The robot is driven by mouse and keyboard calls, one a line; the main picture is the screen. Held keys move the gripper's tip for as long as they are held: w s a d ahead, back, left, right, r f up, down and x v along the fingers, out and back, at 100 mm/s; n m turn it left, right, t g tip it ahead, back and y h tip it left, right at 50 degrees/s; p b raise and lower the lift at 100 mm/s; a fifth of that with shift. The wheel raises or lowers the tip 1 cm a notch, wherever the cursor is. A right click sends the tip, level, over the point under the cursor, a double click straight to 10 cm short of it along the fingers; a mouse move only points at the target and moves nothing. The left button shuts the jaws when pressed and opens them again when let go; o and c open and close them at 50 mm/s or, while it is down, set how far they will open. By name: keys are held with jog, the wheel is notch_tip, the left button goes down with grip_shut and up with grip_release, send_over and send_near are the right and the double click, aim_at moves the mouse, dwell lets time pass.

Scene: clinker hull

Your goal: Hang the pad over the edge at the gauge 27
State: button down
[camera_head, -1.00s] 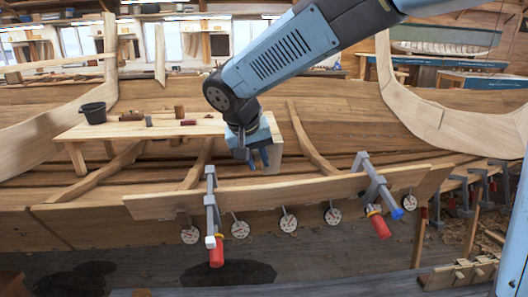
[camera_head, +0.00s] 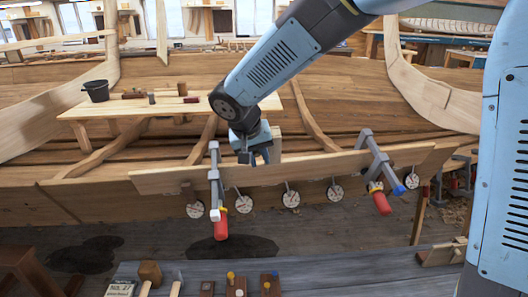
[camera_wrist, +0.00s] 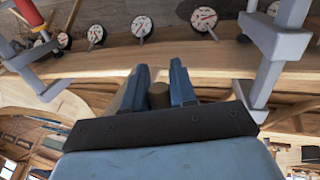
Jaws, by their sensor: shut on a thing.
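My gripper (camera_head: 258,157) is just above and behind the top edge of the clamped plank (camera_head: 310,171). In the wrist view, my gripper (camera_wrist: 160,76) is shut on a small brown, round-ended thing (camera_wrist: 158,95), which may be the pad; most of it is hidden. Several round white dial gauges hang along the plank's lower side, among them a left one (camera_head: 244,204), a middle one (camera_head: 291,199) and a right one (camera_head: 335,193). Their numbers are too small to read. A card (camera_head: 120,289) at the bottom left shows "No. 27".
A left clamp (camera_head: 214,185) and a right clamp (camera_head: 375,160), both red-handled, grip the plank on either side of my gripper. A wooden bench (camera_head: 165,110) with a black bucket (camera_head: 96,90) stands behind. A grey bench (camera_head: 330,270) with tools lies in front.

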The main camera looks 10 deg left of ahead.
jog(key=x, duration=0.2)
jog(key=shift+f, duration=0.45)
jog(key=x, duration=0.4)
jog(key=a+x, duration=0.1)
jog(key=x, duration=0.1)
jog(key=shift+a+f, duration=0.1)
jog(key=shift+f, duration=0.05)
jog(key=shift+a+f, duration=0.15)
jog(key=shift+s+a, duration=0.1)
jog(key=shift+a, duration=0.05)
jog(key=shift+r, duration=0.2)
